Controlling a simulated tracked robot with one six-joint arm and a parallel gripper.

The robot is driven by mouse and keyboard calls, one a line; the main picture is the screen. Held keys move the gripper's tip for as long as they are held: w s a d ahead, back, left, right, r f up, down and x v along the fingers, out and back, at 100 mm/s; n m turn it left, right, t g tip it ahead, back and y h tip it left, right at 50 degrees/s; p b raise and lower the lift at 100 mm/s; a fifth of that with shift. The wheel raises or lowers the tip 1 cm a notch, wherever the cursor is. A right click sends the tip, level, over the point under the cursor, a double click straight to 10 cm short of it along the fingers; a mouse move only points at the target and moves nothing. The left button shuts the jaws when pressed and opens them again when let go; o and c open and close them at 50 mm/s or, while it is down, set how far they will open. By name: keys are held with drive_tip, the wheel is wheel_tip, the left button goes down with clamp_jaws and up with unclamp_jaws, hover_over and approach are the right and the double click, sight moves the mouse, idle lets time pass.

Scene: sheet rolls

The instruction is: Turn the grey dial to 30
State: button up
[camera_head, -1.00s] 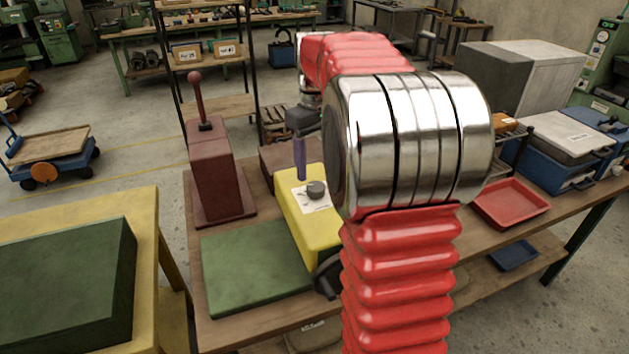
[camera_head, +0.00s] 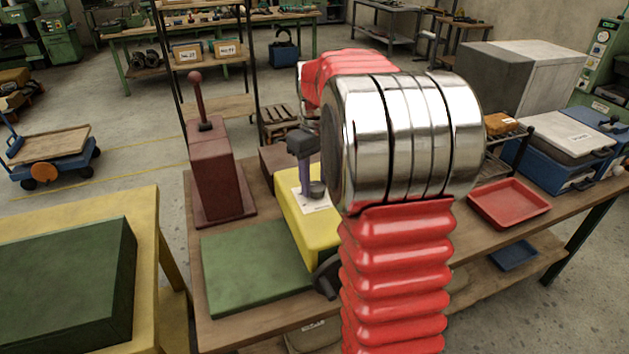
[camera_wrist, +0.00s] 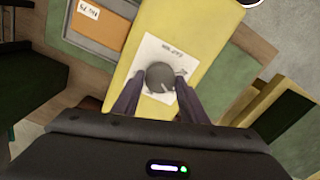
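The grey dial (camera_head: 317,189) sits on a white card on top of the yellow box (camera_head: 312,233). In the wrist view the dial (camera_wrist: 160,76) is round, with a small pale mark near its right edge; the card's scale is too small to read. My gripper (camera_head: 306,190) points down at the dial, its dark purple fingers beside it. In the wrist view my gripper (camera_wrist: 160,84) is open, one fingertip on each side of the dial. I cannot tell whether the fingers touch it.
A dark red box with a lever (camera_head: 215,175) stands left of the yellow box. A green slab (camera_head: 255,268) lies at the front left of the bench. A red tray (camera_head: 509,203) is to the right. My red arm hides the bench's middle.

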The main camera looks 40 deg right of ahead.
drive_tip(key=c, duration=0.6)
drive_tip(key=shift+a, duration=0.1)
drive_tip(key=shift+m, duration=0.3)
drive_tip(key=m, duration=1.1)
idle(0.5)
drive_tip(key=o, duration=1.1)
drive_tip(key=shift+c, duration=0.2)
